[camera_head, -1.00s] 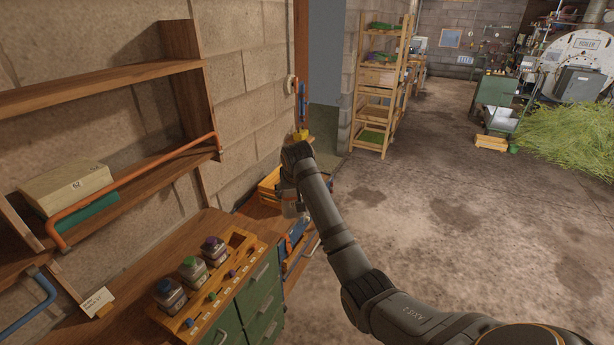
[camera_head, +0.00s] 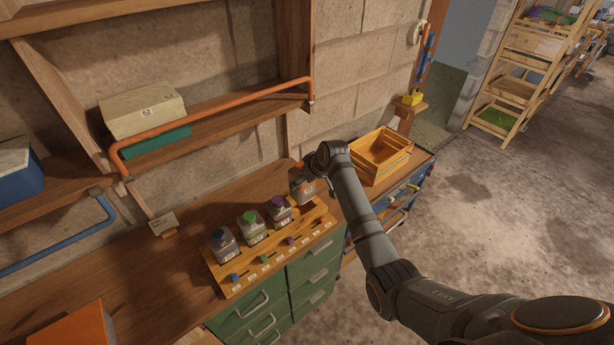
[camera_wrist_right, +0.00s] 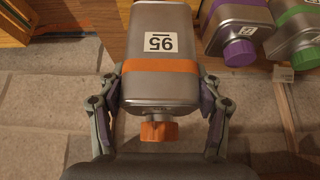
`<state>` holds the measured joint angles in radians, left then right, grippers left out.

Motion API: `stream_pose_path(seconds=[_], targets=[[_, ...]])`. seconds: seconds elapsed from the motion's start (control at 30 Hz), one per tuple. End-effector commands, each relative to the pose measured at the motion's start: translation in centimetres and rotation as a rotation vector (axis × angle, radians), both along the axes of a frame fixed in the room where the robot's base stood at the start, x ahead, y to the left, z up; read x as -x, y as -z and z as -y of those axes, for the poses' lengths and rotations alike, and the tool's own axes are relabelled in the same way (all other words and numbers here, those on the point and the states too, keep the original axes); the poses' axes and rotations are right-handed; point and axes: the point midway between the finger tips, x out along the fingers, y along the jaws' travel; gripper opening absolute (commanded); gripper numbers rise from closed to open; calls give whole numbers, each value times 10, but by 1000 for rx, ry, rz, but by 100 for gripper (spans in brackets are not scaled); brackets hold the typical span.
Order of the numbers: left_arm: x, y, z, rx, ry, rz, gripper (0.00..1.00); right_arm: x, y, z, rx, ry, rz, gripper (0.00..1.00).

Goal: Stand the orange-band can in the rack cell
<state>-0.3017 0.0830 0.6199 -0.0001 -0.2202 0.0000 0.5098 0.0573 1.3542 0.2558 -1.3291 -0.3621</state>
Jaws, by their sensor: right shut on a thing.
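The orange-band can (camera_head: 303,188) is a grey metal can with an orange cap, an orange band and a label reading 95. My right gripper (camera_wrist_right: 160,115) is shut on it, one finger on each side near the cap end; the can (camera_wrist_right: 160,30) looks upright. In the head view my right gripper (camera_head: 305,172) holds it at the right end of the wooden rack (camera_head: 250,268). I cannot tell whether its base is in the end cell or just above it. Cans with blue (camera_head: 223,243), green (camera_head: 252,231) and purple (camera_head: 279,213) caps stand in the other cells. My left gripper is out of view.
An orange rail (camera_head: 215,120) runs along the shelf above, and a small card (camera_head: 164,223) stands behind left. The bench (camera_head: 130,265) left of the rack is mostly clear.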

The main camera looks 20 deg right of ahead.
Motion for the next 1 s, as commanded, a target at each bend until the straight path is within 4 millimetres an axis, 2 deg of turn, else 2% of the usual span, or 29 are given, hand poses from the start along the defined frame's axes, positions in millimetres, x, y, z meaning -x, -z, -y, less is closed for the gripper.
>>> stream_pose_path(seconds=[0.17,0.5,0.73,1.0], targets=[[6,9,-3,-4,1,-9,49,-1,6,0,0,1,4,8],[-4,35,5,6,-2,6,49,-1,29,1,0,2,4,8],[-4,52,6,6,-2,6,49,-1,44,1,0,2,4,8],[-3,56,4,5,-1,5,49,-1,62,1,0,3,3,8]])
